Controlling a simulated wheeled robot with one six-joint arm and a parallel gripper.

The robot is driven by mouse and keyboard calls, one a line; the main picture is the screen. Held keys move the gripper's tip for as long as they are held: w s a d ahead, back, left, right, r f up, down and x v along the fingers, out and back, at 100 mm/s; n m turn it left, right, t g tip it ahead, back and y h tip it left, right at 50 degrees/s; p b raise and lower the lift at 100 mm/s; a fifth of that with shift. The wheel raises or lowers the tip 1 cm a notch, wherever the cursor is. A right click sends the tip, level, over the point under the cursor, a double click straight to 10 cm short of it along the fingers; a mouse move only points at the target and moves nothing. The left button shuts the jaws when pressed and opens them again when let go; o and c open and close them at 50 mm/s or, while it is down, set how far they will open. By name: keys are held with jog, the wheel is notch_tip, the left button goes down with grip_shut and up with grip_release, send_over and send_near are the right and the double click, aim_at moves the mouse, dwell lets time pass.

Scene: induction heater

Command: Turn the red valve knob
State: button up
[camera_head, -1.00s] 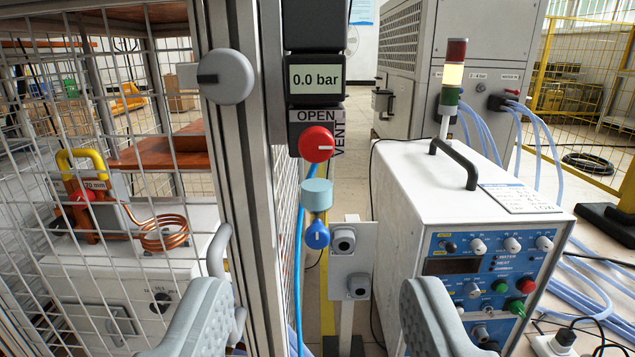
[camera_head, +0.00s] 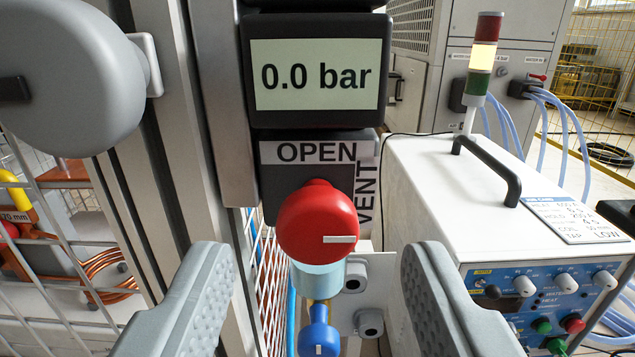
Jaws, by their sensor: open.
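The red valve knob (camera_head: 316,222) is round, with a white mark pointing right. It sits on a dark valve block under a plate labelled OPEN (camera_head: 312,152), with VENT (camera_head: 365,192) written at its right. A pressure display (camera_head: 316,76) above it reads 0.0 bar. My gripper (camera_head: 322,262) is open and empty, its two grey fingers left and right of the knob in the picture. The fingers do not appear to touch the knob.
A large grey round knob (camera_head: 70,80) on the cage post is close at the upper left. A light blue cylinder (camera_head: 318,277) and a blue knob (camera_head: 318,338) hang below the red knob. A white heater cabinet (camera_head: 440,180) with a panel stands at the right.

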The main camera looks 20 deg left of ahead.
aim_at(318, 214)
jog(key=shift+x, duration=1.25)
jog(key=shift+c, duration=0.2)
jog(key=c, duration=0.9)
